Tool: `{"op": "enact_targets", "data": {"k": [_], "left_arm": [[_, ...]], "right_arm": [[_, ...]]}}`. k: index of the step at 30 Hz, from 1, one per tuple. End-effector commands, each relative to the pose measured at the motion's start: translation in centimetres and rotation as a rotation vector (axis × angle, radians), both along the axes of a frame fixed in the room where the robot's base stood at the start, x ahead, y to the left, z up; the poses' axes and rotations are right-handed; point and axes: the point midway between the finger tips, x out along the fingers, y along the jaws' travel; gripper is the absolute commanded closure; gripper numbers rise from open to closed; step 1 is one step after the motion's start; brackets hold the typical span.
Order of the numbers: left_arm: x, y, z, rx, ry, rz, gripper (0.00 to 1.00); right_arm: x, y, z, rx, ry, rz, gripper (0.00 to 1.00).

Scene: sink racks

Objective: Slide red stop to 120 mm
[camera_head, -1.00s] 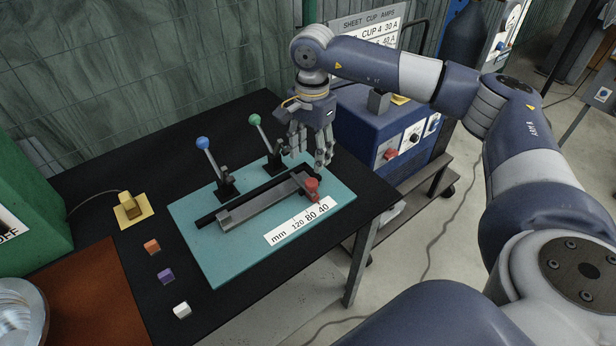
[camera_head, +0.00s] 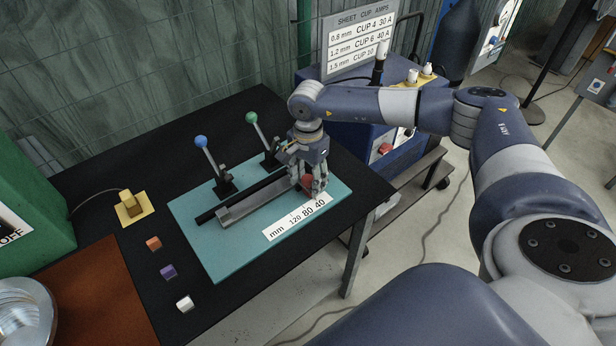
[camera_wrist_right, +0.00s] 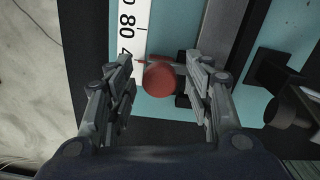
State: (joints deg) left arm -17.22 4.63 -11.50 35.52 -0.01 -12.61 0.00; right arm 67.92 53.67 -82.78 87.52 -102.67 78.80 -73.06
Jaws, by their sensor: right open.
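The red stop (camera_head: 308,181) sits at the right end of the grey slide rail (camera_head: 258,203), near the 40 mark. Its round red knob (camera_wrist_right: 165,79) also shows in the right wrist view, with a red pointer toward the scale. The white scale strip (camera_head: 284,229) reads mm, 120, 80, 40 from left to right; 80 and part of 40 show in the wrist view. My right gripper (camera_head: 312,190) is open, with its fingers down around the stop. In the wrist view the fingers stand on either side of the knob, the right one closer. My left gripper is not in view.
A blue-knobbed lever (camera_head: 201,142) and a green-knobbed lever (camera_head: 251,118) stand behind the rail on the teal plate (camera_head: 225,262). Orange, purple and white blocks (camera_head: 168,271) lie left of it. A blue machine (camera_head: 345,145) stands beyond the table.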

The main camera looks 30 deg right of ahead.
Motion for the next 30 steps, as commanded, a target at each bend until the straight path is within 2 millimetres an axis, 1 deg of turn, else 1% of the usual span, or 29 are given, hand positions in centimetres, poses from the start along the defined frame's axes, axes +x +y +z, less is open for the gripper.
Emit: {"op": "enact_targets", "data": {"k": [2,3,5,6,8,9,12,14,17,21,24,27,30], "left_arm": [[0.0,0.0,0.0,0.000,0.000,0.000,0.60],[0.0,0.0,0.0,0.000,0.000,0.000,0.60],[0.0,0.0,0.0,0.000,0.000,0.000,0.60],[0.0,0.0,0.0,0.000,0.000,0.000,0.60],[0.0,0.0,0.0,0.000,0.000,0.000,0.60],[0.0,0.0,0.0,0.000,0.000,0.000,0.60],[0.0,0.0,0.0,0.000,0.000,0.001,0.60],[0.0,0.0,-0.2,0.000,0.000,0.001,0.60],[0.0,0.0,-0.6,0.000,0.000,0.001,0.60],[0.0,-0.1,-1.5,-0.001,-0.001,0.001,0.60],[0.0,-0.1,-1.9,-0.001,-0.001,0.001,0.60],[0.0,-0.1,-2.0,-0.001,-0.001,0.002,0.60],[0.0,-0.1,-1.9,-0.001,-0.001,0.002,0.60]], "right_arm": [[0.0,0.0,0.0,0.000,0.000,0.000,0.52],[0.0,0.0,0.0,0.000,0.000,0.000,0.61],[0.0,0.0,0.0,0.000,0.000,0.000,0.75],[0.0,0.0,0.0,0.000,0.000,0.000,0.84],[0.0,0.0,0.0,0.000,0.000,0.000,0.98],[0.0,0.0,0.0,0.000,0.000,0.000,1.00],[0.0,0.1,0.0,0.001,0.000,0.000,1.00],[0.0,0.5,0.0,0.002,0.001,0.003,1.00],[-0.2,2.4,-0.2,0.004,0.002,0.007,1.00],[-0.4,5.7,-0.3,0.005,0.001,0.008,1.00],[-0.6,7.3,-0.3,0.004,0.002,0.006,1.00],[-0.7,8.0,-0.1,0.003,0.002,0.003,1.00],[-0.7,8.1,0.0,0.002,0.002,0.001,1.00]]}}
